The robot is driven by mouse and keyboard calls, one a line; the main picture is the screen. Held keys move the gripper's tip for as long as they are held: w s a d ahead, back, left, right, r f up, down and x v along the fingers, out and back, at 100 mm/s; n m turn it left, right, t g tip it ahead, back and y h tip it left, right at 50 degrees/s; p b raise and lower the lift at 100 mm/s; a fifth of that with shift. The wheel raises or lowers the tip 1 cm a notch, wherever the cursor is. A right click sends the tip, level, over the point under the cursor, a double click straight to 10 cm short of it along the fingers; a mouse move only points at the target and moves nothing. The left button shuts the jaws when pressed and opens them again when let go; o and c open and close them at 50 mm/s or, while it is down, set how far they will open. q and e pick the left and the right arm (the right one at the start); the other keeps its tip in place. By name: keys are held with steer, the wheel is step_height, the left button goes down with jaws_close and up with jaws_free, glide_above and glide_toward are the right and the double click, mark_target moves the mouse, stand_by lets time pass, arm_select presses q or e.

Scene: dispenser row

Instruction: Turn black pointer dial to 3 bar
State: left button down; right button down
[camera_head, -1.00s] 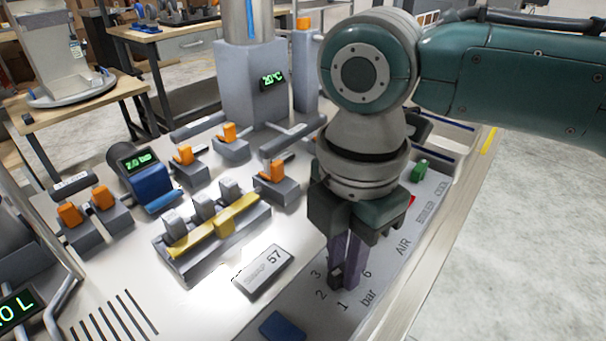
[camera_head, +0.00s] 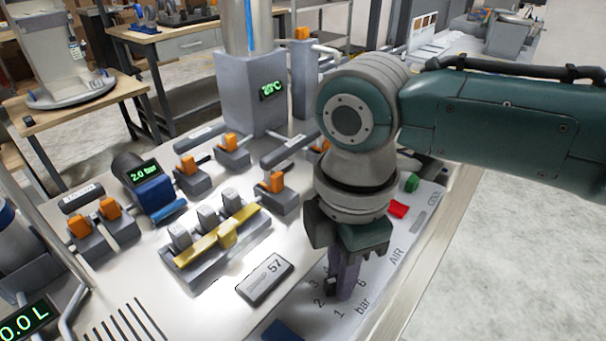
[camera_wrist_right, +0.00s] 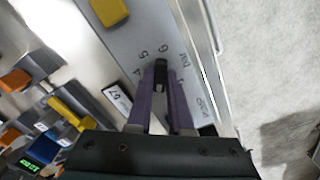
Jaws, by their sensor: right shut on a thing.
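The black pointer dial (camera_head: 332,287) sits on the grey scale panel near the bench's right edge, mostly hidden by my fingers. It shows better in the right wrist view (camera_wrist_right: 160,72). My right gripper (camera_head: 341,284) points down with its purple fingers shut on the dial, one on each side in the wrist view (camera_wrist_right: 160,92). Around it the head view shows 1, 2, 3, 6 and "bar"; the wrist view shows 4, 5 and 6. The exact number the pointer faces is hard to tell. A screen (camera_head: 144,173) reads 2.0 bar. My left gripper is not in view.
A tag marked 57 (camera_head: 265,279) lies left of the dial. A yellow bar with grey levers (camera_head: 226,234) and orange-handled valves (camera_head: 274,182) stand farther left. A red button (camera_head: 398,210) and a green button (camera_head: 412,183) are beyond my gripper. A blue block (camera_head: 283,331) is at the near edge.

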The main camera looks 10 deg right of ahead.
steer(key=m+p, duration=0.2)
steer(key=m, duration=0.1)
steer(key=shift+a+r+m, duration=0.1)
steer(key=shift+r+m, duration=0.1)
steer(key=shift+m, duration=0.1)
steer(key=shift+f+m+p, duration=0.1)
steer(key=shift+m+p, duration=0.7)
steer(key=shift+m, duration=0.6)
steer(key=c, duration=0.8)
jaws_free()
steer(key=shift+f, duration=0.1)
step_height(320, 180, up, 10)
steer(key=shift+p, duration=1)
